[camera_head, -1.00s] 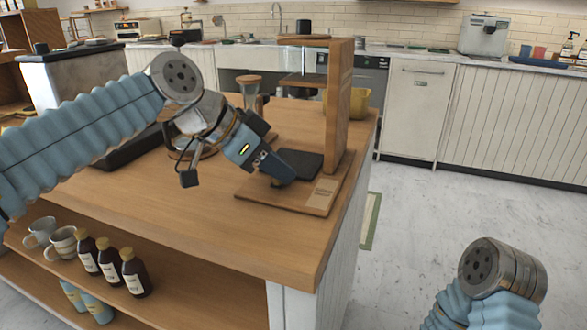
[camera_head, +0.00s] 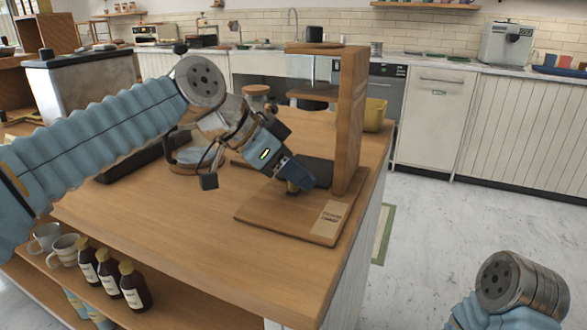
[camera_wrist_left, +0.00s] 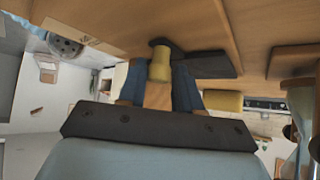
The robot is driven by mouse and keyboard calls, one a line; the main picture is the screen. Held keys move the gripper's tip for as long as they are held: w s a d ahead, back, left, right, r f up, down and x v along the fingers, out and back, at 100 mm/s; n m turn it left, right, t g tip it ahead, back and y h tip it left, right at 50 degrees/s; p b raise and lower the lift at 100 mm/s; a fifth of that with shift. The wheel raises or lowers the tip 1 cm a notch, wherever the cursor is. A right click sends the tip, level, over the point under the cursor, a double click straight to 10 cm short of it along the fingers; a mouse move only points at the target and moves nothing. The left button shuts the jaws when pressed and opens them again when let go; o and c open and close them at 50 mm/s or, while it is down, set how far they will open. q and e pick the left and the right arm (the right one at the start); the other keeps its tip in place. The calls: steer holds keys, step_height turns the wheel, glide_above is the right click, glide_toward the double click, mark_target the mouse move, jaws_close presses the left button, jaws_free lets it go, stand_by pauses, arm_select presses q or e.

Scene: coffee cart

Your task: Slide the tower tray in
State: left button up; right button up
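The wooden tower (camera_head: 350,120) stands on its flat base board (camera_head: 275,222) on the cart top. Its dark tray (camera_head: 320,171) lies low beside the upright post, partly hidden by my left gripper. My left gripper (camera_head: 293,187) points down and right at the tray's near side. In the left wrist view, the two blue fingers of the gripper (camera_wrist_left: 160,80) sit on either side of a brass knob (camera_wrist_left: 160,66), with no clear gap, at the edge of the dark tray (camera_wrist_left: 208,65). My right gripper is out of view; only part of that arm shows at the lower right.
A glass carafe (camera_head: 190,155) stands behind my left arm. A yellow container (camera_head: 375,115) is behind the tower. Mugs and several dark bottles (camera_head: 134,287) are on the shelf below. The cart top (camera_head: 200,230) in front of the base board is clear.

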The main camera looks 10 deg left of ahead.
arm_select(q)
steer(key=p+v, duration=0.1)
steer(key=v, duration=1.2)
steer(key=shift+s+a+r, duration=0.15)
steer(key=shift+a+r, duration=0.1)
steer(key=shift+a, duration=0.05)
